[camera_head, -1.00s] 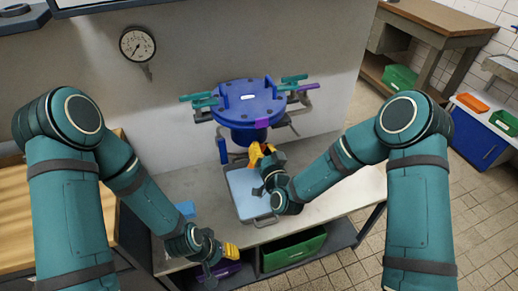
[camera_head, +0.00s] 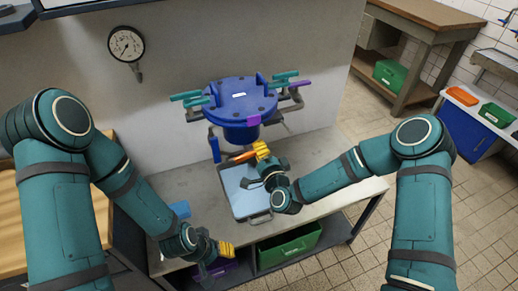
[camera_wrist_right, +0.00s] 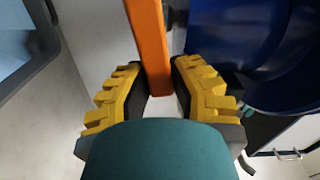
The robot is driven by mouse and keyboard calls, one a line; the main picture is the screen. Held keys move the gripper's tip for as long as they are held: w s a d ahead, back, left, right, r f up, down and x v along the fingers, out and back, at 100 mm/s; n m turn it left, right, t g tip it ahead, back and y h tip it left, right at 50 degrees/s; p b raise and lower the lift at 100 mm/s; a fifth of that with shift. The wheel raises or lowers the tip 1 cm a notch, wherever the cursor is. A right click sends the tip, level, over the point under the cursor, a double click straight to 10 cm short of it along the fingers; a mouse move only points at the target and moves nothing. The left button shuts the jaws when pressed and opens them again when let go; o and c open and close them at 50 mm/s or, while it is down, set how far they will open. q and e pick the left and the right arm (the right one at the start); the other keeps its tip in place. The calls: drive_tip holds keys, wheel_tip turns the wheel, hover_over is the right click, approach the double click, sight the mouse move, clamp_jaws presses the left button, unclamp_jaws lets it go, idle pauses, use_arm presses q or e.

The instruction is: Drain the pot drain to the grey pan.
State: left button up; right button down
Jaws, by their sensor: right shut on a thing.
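The blue pot (camera_head: 240,104) with its bolted lid stands at the back of the bench. The grey pan (camera_head: 264,219) lies on the bench below and in front of it, its inside pale blue. An orange drain lever (camera_head: 241,157) sticks out under the pot, above the pan's far end. My right gripper (camera_head: 262,149) is shut on this lever; in the right wrist view the lever (camera_wrist_right: 152,42) runs between the yellow fingers. The pot (camera_wrist_right: 275,60) shows at right there. My left gripper (camera_head: 226,248) hangs empty at the bench's front edge; its finger gap is unclear.
Teal and purple clamp handles (camera_head: 287,76) stick out around the pot lid. A green crate (camera_head: 289,247) sits under the bench. The bench right of the pan is clear.

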drive_tip(key=shift+f+m, duration=0.3)
drive_tip(key=shift+m, duration=0.8)
drive_tip(key=shift+f, duration=0.1)
drive_tip(key=c, duration=0.8)
unclamp_jaws()
drive_tip(key=v, duration=1.2)
